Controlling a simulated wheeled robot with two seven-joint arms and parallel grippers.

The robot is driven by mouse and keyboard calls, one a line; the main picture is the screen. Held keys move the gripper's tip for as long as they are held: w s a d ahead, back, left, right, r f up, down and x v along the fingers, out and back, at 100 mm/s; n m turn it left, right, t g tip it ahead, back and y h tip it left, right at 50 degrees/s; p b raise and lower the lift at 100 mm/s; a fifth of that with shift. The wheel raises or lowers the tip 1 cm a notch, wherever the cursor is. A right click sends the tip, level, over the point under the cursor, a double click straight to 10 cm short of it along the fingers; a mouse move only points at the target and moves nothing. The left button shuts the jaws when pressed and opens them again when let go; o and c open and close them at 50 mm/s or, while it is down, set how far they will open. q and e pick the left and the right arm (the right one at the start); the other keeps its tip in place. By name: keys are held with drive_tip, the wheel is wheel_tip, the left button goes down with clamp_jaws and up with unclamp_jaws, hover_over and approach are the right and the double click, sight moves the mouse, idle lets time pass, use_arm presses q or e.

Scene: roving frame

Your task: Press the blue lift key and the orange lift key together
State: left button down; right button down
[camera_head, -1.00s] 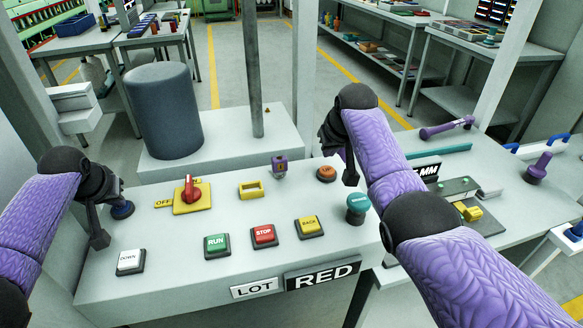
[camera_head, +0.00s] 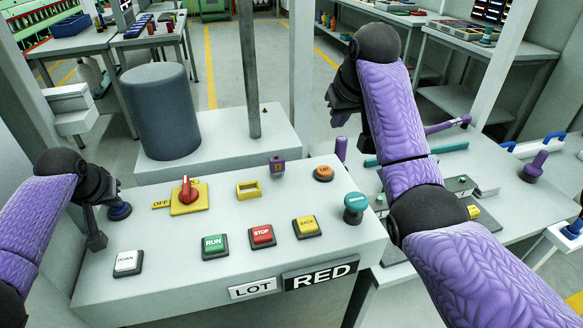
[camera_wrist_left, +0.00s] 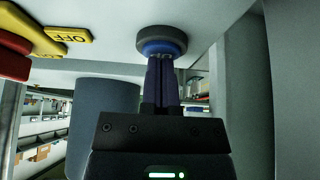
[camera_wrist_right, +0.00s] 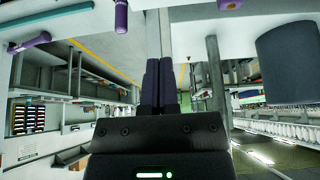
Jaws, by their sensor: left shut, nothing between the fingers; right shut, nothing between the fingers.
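The blue lift key (camera_head: 120,210) is a round blue button in a dark collar at the left of the console (camera_head: 180,265). My left gripper (camera_head: 115,200) is shut with its tips close to it. In the left wrist view the fingers point at the blue key (camera_wrist_left: 162,44); I cannot tell whether they touch. The orange lift key (camera_head: 324,174), marked UP, is at the right rear of the console. My right gripper (camera_head: 338,118) is shut and empty, raised beyond the orange key and apart from it.
The console also holds a red rotary switch (camera_head: 188,195), DOWN (camera_head: 127,262), RUN (camera_head: 214,244), STOP (camera_head: 262,234) and BACK (camera_head: 306,226) keys, and a teal mushroom button (camera_head: 355,205). A small purple device (camera_head: 277,164) stands near the back edge. A dark cylinder (camera_head: 160,110) stands behind.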

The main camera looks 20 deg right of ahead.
drive_tip(key=v, duration=0.4)
